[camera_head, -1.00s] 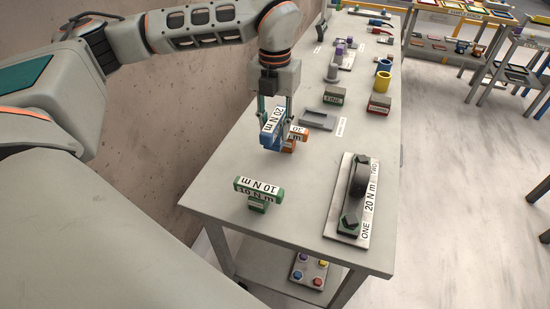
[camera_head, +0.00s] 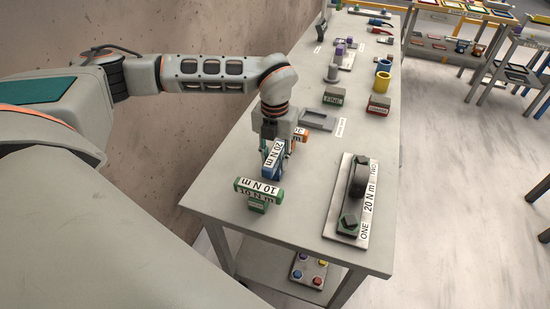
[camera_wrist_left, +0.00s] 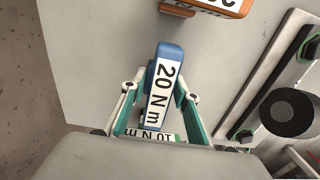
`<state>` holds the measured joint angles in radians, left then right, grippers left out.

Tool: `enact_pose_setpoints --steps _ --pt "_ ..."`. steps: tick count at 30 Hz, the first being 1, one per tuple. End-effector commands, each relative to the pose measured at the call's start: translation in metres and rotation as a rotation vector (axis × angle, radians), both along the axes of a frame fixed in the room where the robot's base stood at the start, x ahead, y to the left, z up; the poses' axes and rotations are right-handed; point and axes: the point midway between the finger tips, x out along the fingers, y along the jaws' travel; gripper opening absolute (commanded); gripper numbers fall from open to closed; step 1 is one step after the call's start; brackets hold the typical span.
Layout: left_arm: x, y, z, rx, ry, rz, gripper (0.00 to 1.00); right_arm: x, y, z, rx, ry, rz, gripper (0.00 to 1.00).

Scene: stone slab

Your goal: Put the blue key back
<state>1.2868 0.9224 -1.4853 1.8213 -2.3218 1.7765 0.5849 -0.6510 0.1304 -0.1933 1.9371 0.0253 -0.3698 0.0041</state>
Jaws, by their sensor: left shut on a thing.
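The blue key (camera_head: 273,160), labelled "20 N m", is between the fingers of my left gripper (camera_head: 272,150), which is shut on it. It sits just behind the green key (camera_head: 259,190), labelled "10 N m", on the stone slab bench (camera_head: 225,180). In the left wrist view the blue key (camera_wrist_left: 165,85) stands between the two green fingers (camera_wrist_left: 160,110). I cannot tell whether it touches the bench. The orange key (camera_head: 300,134) stands behind the gripper, partly hidden, and shows at the top of the left wrist view (camera_wrist_left: 222,5). My right gripper is not in view.
A plate with a dark fixture (camera_head: 352,195), labelled ONE, TWO and "20 N m", lies at the front right. A grey tray (camera_head: 317,119), green and red blocks and a yellow cup (camera_head: 381,82) stand farther back. Bare bench lies between the keys and plate.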

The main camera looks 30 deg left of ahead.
Motion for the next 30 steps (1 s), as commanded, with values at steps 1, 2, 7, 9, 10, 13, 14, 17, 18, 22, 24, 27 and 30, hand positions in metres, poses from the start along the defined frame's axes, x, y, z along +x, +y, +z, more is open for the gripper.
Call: enact_pose_setpoints --steps 1,2,7,9,10,13,14,17,18,22,24,27,30 --pt "0.000 0.000 0.001 -0.001 -0.001 0.000 0.00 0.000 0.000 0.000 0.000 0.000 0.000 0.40" --pt "0.000 0.000 0.001 -0.001 -0.001 0.000 0.00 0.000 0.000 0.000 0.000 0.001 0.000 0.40" --pt "0.000 0.000 -0.003 0.000 0.000 0.000 0.38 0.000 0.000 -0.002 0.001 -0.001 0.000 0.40" --pt "0.000 0.000 -0.002 0.000 0.000 0.000 0.47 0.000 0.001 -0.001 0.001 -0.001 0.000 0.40" --pt "0.000 0.000 -0.002 0.000 0.000 0.000 0.47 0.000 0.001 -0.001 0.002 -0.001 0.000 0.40" --pt "0.000 0.000 -0.002 0.000 0.000 0.000 0.47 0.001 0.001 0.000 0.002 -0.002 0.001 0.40" --pt "0.000 0.000 -0.002 0.000 0.000 0.000 0.47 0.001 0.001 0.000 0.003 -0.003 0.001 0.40" --pt "0.000 0.000 -0.002 0.000 0.000 0.000 0.47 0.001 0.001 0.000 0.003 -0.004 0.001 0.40" --pt "0.000 0.000 -0.002 0.000 0.000 0.000 0.47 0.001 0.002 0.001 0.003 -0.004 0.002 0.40" --pt "0.001 0.000 0.006 0.000 -0.003 0.000 0.47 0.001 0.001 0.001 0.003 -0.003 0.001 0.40" --pt "0.001 0.000 0.014 -0.001 -0.003 0.001 0.47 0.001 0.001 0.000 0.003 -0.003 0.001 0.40" --pt "0.001 0.000 0.033 -0.001 -0.004 -0.001 0.47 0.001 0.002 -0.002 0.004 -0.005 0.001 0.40" --pt "0.002 0.000 0.054 -0.001 -0.006 0.000 0.47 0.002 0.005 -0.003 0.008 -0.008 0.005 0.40"
